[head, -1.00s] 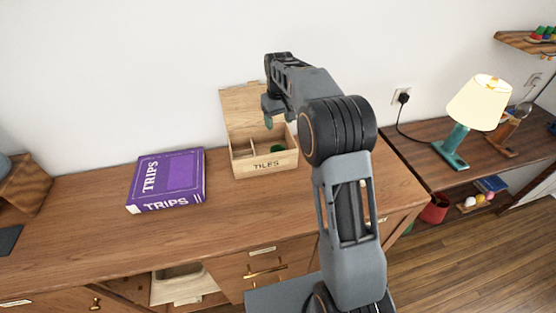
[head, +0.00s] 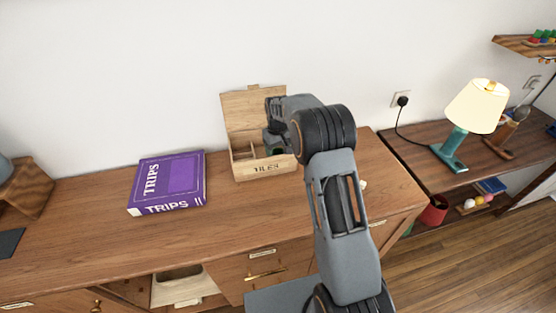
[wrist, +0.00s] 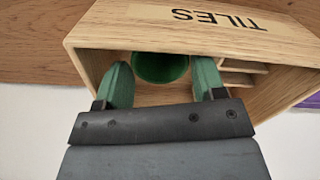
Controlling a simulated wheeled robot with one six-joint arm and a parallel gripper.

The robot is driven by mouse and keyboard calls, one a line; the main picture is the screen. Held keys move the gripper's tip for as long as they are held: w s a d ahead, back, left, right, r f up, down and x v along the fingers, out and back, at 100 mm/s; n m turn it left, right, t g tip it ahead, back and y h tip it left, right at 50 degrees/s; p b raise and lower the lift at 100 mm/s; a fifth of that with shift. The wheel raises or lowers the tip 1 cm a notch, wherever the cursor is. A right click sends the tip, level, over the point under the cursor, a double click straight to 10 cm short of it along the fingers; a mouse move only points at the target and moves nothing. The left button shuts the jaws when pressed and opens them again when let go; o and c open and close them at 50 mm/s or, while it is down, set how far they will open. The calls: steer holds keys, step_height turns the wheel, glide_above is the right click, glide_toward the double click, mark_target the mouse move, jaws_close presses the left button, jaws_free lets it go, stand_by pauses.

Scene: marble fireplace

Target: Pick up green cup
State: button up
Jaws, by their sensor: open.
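The green cup (wrist: 160,68) sits inside the wooden box marked TILES (wrist: 200,22); in the wrist view its round form shows between and just beyond my fingertips. In the head view only a small green patch of the cup (head: 277,150) shows, mostly hidden by my arm. My gripper (wrist: 162,76) is open, with one green finger on each side of the cup's line. I cannot tell whether the fingers touch the cup. The box (head: 262,170) stands on the wooden cabinet with its lid raised.
A purple TRIPS box (head: 168,182) lies left of the tile box on the cabinet top (head: 90,230). Wooden dividers (wrist: 240,72) stand beside the cup. The box walls are close around my fingers. A lamp (head: 476,107) stands on the low shelf at right.

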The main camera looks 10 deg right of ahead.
steer(key=shift+f, duration=1.1)
steer(key=shift+c, duration=0.2)
steer(key=c, duration=0.5)
steer(key=shift+r, duration=0.15)
